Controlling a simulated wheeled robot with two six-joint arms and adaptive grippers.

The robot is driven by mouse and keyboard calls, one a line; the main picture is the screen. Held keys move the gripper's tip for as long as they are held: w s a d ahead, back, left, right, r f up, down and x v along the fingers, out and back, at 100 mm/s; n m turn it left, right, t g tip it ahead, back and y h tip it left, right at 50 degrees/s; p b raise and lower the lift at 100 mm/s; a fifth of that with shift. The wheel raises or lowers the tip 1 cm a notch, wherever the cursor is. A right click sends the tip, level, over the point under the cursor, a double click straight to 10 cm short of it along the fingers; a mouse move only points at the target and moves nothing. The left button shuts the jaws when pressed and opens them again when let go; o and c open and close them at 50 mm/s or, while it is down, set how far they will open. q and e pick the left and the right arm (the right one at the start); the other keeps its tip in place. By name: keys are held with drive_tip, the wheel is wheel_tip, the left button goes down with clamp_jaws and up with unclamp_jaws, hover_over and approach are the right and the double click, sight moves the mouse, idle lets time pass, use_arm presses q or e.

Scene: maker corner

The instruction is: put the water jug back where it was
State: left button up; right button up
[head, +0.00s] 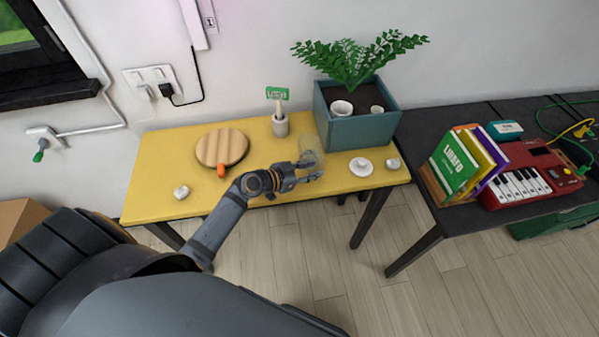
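A clear, see-through vessel, which looks like the water jug (313,152), shows faintly on or just above the yellow table, left of the teal planter. My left gripper (314,168) is right at it, over the front half of the table. Its two fingers look spread apart and overlap the jug's lower part in the picture. The jug is too faint to tell whether the fingers grip it or whether it stands on the table. My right gripper is not in view.
The yellow table (160,165) also bears a round wooden board (222,147), a pot with a green label (280,124), a teal planter (362,130) with small white pots, and a white lidded dish (361,167). A dark table (470,218) with books and a red keyboard stands right.

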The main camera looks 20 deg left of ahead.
use_arm(q)
drive_tip(key=v, duration=0.6)
drive_tip(key=shift+v, duration=0.75)
